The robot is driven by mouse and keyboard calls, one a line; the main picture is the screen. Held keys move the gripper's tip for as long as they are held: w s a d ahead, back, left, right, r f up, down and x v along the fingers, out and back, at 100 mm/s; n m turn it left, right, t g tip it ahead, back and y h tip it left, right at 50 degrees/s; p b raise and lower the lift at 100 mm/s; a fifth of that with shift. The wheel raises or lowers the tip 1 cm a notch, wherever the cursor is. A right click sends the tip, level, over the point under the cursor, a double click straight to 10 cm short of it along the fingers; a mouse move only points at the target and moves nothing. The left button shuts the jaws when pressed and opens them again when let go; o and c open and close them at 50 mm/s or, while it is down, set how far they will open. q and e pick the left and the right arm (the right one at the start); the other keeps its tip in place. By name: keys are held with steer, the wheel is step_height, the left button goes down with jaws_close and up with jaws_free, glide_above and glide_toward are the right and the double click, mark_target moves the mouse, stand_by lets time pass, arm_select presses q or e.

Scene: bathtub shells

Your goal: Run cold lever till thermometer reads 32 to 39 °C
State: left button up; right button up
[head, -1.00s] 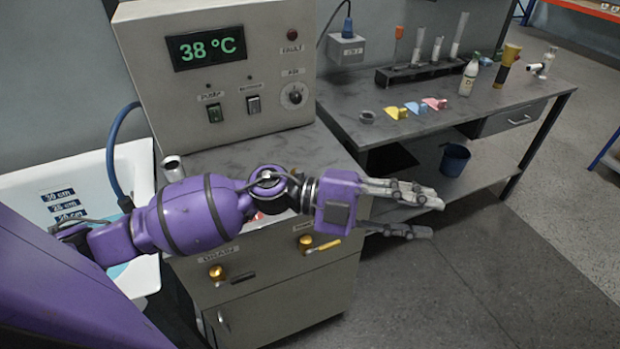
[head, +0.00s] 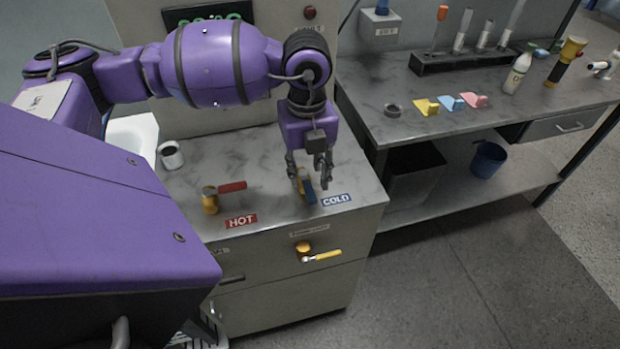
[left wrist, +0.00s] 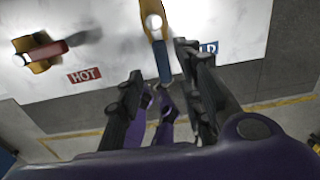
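The cold lever (head: 309,192), with a blue handle on a brass base, stands on the grey cabinet top beside the blue COLD label (head: 337,199). My left gripper (head: 311,187) points down over it. In the left wrist view the fingers are apart, either side of the blue handle (left wrist: 162,62); I cannot tell whether they touch it. The red-handled hot lever (head: 231,187) is to the left, by the HOT label (head: 241,221). The thermometer display (head: 190,14) is mostly covered by my left arm, and its reading cannot be read. My right gripper is out of view.
A white cup-like piece (head: 170,156) stands at the cabinet top's left. A yellow-handled lever (head: 322,256) is on the cabinet front. A side bench (head: 375,115) at the right holds a tube rack (head: 440,62), bottles and coloured pieces. Open floor lies at lower right.

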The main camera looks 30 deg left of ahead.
mark_target(309, 188)
arm_select(q)
steer(key=f, duration=0.3)
steer(key=shift+w, duration=0.25)
steer(key=shift+s+f, duration=0.1)
steer(key=shift+f, duration=0.45)
jaws_close()
